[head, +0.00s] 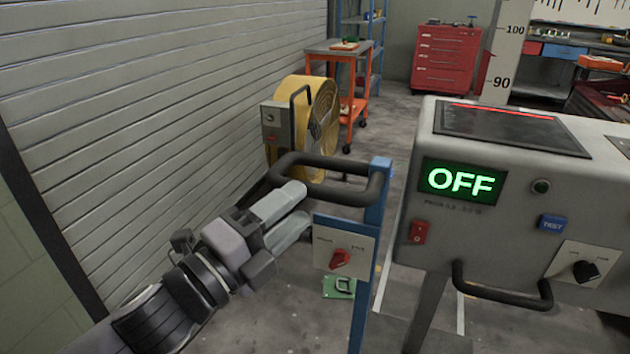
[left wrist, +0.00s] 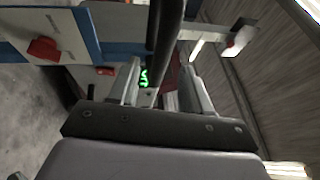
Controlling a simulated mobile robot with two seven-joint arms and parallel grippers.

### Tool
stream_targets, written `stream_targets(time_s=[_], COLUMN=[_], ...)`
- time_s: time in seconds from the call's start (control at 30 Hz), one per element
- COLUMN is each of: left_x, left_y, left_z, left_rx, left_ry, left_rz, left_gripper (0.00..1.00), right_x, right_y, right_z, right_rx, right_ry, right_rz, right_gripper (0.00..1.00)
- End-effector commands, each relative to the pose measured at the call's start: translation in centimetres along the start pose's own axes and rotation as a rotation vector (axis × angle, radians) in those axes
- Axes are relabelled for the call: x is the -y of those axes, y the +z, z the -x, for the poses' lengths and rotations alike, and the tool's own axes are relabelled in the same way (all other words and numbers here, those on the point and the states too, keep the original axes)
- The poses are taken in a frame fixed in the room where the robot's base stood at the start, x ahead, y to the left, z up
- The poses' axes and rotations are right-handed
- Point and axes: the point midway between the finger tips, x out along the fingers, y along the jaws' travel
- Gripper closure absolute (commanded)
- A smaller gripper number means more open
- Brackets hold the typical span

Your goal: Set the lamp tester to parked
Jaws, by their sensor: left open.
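A grey box (head: 450,256) with a green OFF display (head: 460,181) stands at the right, with a red rocker switch (head: 418,232), a blue TEST button (head: 552,223) and a black knob (head: 585,271). Beside it is a blue post (head: 372,222) with a black loop handle (head: 335,163) and a plate with a red knob (head: 340,259). I cannot tell which of these belong to the lamp tester. My left gripper (head: 301,207) is open at the handle's left end. In the left wrist view, the black bar (left wrist: 167,40) appears between its fingers; contact is unclear. My right gripper is out of view.
A yellow fan (head: 318,110) stands behind the handle. A shutter wall (head: 150,100) runs along the left. An orange cart (head: 335,60) and a red drawer cabinet (head: 445,57) stand farther back. A black handle (head: 505,298) juts from the box's front.

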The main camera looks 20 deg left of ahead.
Motion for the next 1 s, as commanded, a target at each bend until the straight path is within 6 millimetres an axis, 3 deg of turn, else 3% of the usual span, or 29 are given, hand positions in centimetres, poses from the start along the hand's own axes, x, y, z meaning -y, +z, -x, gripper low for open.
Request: stream_targets(time_s=[0.17, 0.6, 1.0], left_x=[0.2, 0.1, 0.0], left_y=[0.0, 0.0, 0.0], left_z=[-1.1, -6.2, -7.1], left_rx=[0.000, 0.000, -0.001], left_ry=[-0.003, -0.002, 0.000], left_rz=[-0.003, -0.003, -0.002], left_gripper=[0.52, 0.52, 0.52], right_x=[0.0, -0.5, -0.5], right_y=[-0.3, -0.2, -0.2], right_z=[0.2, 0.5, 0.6], right_rx=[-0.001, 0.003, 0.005], right_ry=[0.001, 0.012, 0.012], right_rz=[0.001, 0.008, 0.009], right_gripper=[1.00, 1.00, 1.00])
